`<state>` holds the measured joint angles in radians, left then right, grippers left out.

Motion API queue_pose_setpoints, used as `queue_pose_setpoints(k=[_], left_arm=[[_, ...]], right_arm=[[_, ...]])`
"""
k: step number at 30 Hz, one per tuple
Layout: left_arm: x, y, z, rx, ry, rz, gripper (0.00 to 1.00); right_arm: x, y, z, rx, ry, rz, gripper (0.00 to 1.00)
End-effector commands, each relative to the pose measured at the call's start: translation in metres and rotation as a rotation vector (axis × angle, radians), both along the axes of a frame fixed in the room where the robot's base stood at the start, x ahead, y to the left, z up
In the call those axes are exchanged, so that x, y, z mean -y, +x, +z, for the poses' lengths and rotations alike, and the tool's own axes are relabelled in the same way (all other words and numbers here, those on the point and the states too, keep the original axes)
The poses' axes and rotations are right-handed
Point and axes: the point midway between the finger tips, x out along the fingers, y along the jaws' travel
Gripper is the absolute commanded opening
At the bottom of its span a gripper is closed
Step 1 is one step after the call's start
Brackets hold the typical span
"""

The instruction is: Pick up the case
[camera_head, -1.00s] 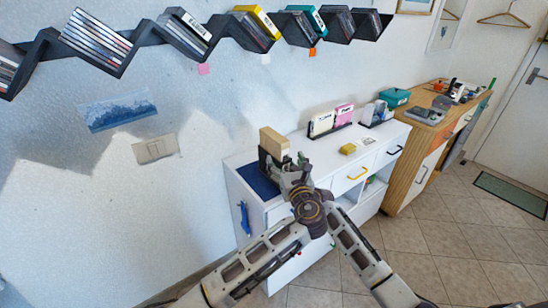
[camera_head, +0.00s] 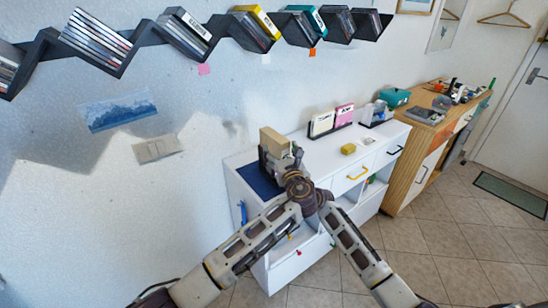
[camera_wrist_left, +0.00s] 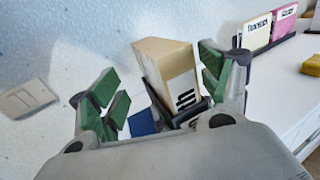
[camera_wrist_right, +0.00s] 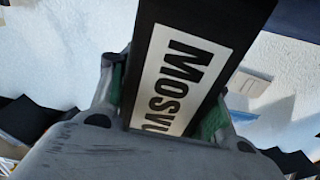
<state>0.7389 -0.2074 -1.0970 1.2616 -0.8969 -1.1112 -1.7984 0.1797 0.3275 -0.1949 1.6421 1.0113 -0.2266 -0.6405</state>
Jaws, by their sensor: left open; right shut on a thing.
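A tan-sided case (camera_head: 274,142) stands tilted in a dark holder on the white cabinet (camera_head: 325,152), over a blue mat (camera_head: 256,178). My left gripper (camera_head: 283,166) is at this case. In the left wrist view, the case (camera_wrist_left: 170,75) shows a white face with black lettering. My left gripper's green-padded fingers (camera_wrist_left: 160,76) stand apart on either side of it, with gaps. In the right wrist view, my right gripper (camera_wrist_right: 164,95) is shut on a black case (camera_wrist_right: 190,55) with a white label reading "Mosvu", cut off by the gripper.
A zigzag shelf (camera_head: 145,35) with several disc cases runs along the wall. A white and a pink case (camera_head: 344,115) stand in a rack farther along the cabinet. A yellow block (camera_head: 348,149) lies near the cabinet's front edge. A wooden cabinet (camera_head: 418,160) stands beyond.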

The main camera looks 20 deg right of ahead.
Motion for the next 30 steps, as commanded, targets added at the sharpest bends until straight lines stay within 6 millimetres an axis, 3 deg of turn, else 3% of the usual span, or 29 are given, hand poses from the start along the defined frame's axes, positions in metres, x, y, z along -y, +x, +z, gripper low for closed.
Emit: queue_pose_setpoints(k=[11,30], left_arm=[[0.0,0.006,0.0,0.0,0.0,0.001,0.78],[0.003,0.051,0.001,0.001,0.0,0.0,0.78]], right_arm=[[0.0,0.0,0.0,0.0,0.0,0.0,0.23],[0.0,0.0,0.0,0.0,0.0,0.0,0.23]])
